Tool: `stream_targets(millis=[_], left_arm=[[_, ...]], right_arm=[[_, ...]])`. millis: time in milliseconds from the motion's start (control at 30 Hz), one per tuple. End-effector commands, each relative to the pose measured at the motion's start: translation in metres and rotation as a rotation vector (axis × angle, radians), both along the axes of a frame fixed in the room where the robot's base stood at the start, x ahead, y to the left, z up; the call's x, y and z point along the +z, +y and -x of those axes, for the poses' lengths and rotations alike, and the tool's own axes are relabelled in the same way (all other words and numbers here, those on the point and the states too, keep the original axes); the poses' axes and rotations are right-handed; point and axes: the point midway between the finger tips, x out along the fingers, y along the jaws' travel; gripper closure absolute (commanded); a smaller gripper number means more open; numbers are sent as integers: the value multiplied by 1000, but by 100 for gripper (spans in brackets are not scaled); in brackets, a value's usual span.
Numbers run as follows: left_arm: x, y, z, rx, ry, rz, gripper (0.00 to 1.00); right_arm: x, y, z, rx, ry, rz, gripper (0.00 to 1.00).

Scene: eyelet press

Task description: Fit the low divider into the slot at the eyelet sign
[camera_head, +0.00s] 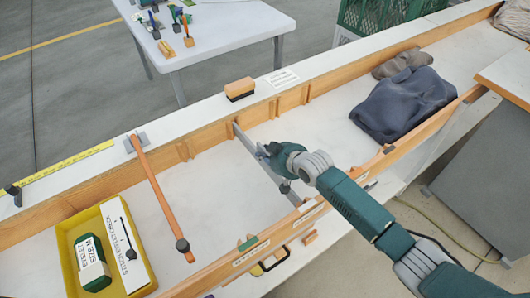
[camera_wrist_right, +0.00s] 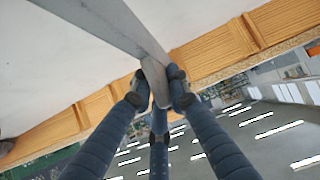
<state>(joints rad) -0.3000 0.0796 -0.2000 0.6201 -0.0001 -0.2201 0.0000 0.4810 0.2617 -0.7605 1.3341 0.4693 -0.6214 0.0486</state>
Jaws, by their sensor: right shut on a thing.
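The low divider (camera_head: 253,147) is a long thin grey board lying across the white wood-walled trough. Its far end is at the back wall by the wooden battens. Its near end is close to the front wall; I cannot tell whether either end sits in a slot. My right gripper (camera_head: 268,153) is shut on the divider. In the right wrist view the fingers (camera_wrist_right: 158,88) pinch the grey divider (camera_wrist_right: 115,25) from both sides. Small white labels (camera_head: 250,254) are on the front wall; their words are too small to read. My left gripper is not in view.
An orange bar (camera_head: 158,192) crosses the trough further left. A yellow tray (camera_head: 149,273) holds an eyelet box (camera_head: 92,262). Dark cloth (camera_head: 405,105) lies to the right. A wooden block (camera_head: 239,88) and a white card (camera_head: 281,77) are on the back ledge.

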Motion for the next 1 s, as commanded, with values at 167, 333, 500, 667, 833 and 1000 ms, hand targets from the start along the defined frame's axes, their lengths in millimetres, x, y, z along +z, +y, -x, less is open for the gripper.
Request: stream_targets(millis=[167, 333, 500, 667, 833, 1000], left_arm=[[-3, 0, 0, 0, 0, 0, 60], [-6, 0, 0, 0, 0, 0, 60], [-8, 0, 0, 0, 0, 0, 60], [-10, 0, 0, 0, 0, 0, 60], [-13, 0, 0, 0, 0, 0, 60], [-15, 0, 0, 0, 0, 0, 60]], right_arm=[[-4, 0, 0, 0, -2, -1, 100], [-7, 0, 0, 0, -2, -1, 100], [-11, 0, 0, 0, -1, -1, 100], [-14, 0, 0, 0, -1, -1, 100], [-17, 0, 0, 0, -1, -1, 100], [-21, 0, 0, 0, -1, -1, 100]])
